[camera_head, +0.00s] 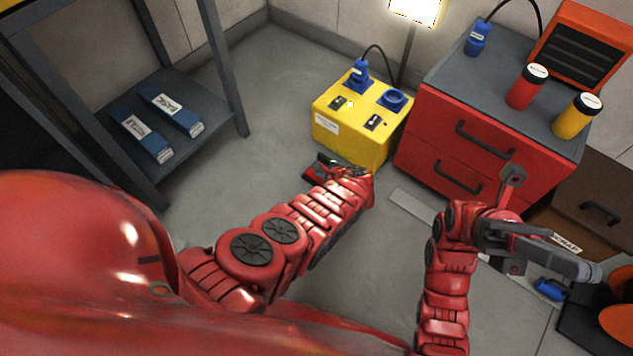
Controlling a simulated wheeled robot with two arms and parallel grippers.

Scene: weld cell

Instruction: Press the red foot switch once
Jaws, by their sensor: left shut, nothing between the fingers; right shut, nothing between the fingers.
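A small red and dark object (314,172) low on the floor in front of the yellow box may be the red foot switch. My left wrist covers part of it, so I cannot be sure. My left gripper (338,165) is at the end of the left arm, right beside or over this object, and points away from me. Its fingers are mostly hidden and it is shut with nothing held; I cannot tell whether it touches the object. My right gripper (590,270) is at the lower right, grey, shut and empty, far from that object.
A yellow power box (352,140) with blue sockets stands just beyond my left gripper. A red drawer cabinet (490,145) with red and yellow containers is to its right. A dark shelf (205,110) with blue boxes is at left. Grey floor (260,150) lies open between.

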